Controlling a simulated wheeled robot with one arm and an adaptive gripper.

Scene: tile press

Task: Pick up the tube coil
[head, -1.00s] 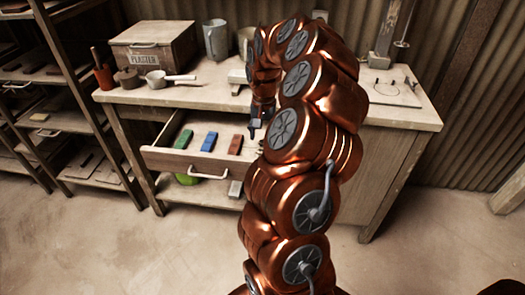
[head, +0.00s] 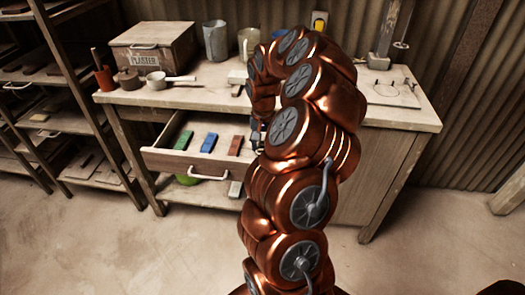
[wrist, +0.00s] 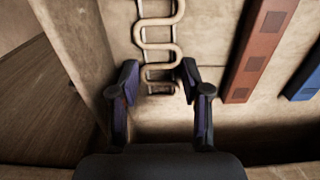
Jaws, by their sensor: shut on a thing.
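The tube coil (wrist: 158,46) is a pale beige tube bent into a flat serpentine, with thin straight rods along it. In the wrist view it lies lengthwise at the top middle, over the drawer floor, its near end between my fingers. My gripper (wrist: 158,86) is shut on the coil near this end, one dark finger on each side. I cannot tell whether the coil is clear of the drawer floor. In the head view my gripper (head: 258,138) is in the right part of the open drawer (head: 172,160), and my copper arm hides most of the coil.
A red-brown block (wrist: 262,45) lies right of the coil, then a blue block (wrist: 306,80); a green block (head: 183,141) is further left in the head view. The drawer wall (wrist: 75,50) is close on the left in the wrist view. The workbench top (head: 215,95) is above.

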